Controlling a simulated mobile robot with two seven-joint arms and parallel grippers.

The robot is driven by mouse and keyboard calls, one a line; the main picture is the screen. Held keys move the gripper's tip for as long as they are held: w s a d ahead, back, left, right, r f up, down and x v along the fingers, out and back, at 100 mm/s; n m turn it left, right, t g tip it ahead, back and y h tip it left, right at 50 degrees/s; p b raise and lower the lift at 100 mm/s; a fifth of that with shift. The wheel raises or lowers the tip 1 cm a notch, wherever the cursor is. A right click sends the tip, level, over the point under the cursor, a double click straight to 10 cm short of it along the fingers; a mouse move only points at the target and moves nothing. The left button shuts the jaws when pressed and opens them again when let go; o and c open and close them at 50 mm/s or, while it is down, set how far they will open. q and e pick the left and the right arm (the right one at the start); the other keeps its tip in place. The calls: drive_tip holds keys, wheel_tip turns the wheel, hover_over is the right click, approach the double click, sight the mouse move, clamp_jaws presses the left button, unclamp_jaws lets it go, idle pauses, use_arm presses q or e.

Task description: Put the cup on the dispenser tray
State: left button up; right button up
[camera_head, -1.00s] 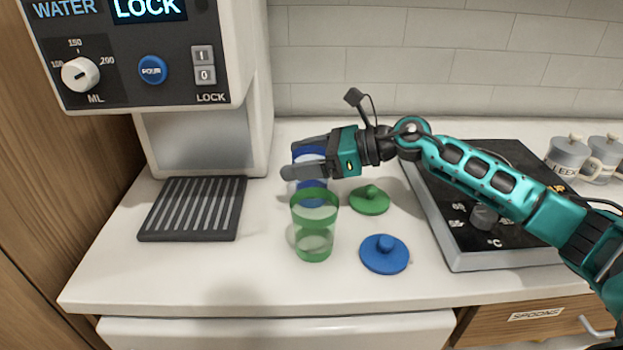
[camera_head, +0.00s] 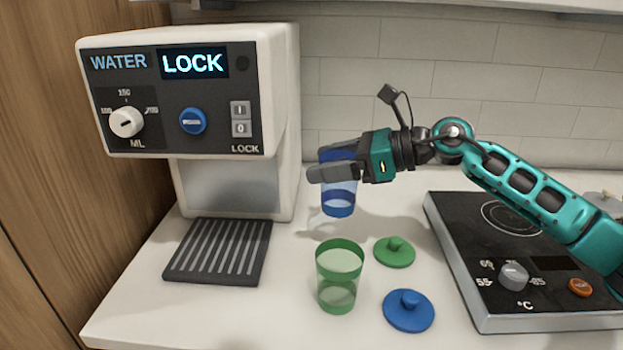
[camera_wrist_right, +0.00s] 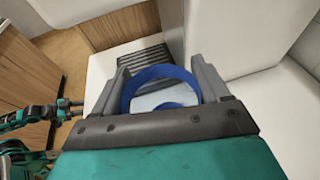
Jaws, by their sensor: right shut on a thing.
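My right gripper (camera_head: 336,172) is shut on a clear blue cup (camera_head: 339,197), held upright above the counter, behind the green cup. In the right wrist view the blue cup's rim (camera_wrist_right: 160,78) sits between the two fingers. The dispenser tray (camera_head: 219,251) is a black ribbed tray at the foot of the water dispenser (camera_head: 190,100), left of the held cup. It is empty, and part of it also shows in the right wrist view (camera_wrist_right: 146,58). A clear green cup (camera_head: 340,277) stands on the counter. My left gripper is not in the head view.
A green lid (camera_head: 395,252) and a blue lid (camera_head: 409,311) lie on the counter right of the green cup. A black hot plate (camera_head: 520,260) stands further right. The counter between tray and green cup is clear. The dispenser display reads LOCK.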

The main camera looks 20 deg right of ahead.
sight(354, 204)
drive_tip(key=shift+r, duration=0.45)
wheel_tip(354, 204, down, 10)
drive_tip(key=shift+f+b, duration=0.1)
drive_tip(key=shift+b, duration=0.35)
drive_tip(key=v, duration=0.2)
drive_tip(key=b+v, duration=0.1)
drive_tip(key=v, duration=0.2)
drive_tip(key=shift+s+a, duration=0.2)
drive_tip(key=shift+s, duration=0.05)
drive_tip(key=shift+c, duration=0.6)
drive_tip(key=shift+s+d+r, duration=0.35)
drive_tip(key=shift+d+r, duration=0.15)
drive_tip(key=shift+a, duration=0.1)
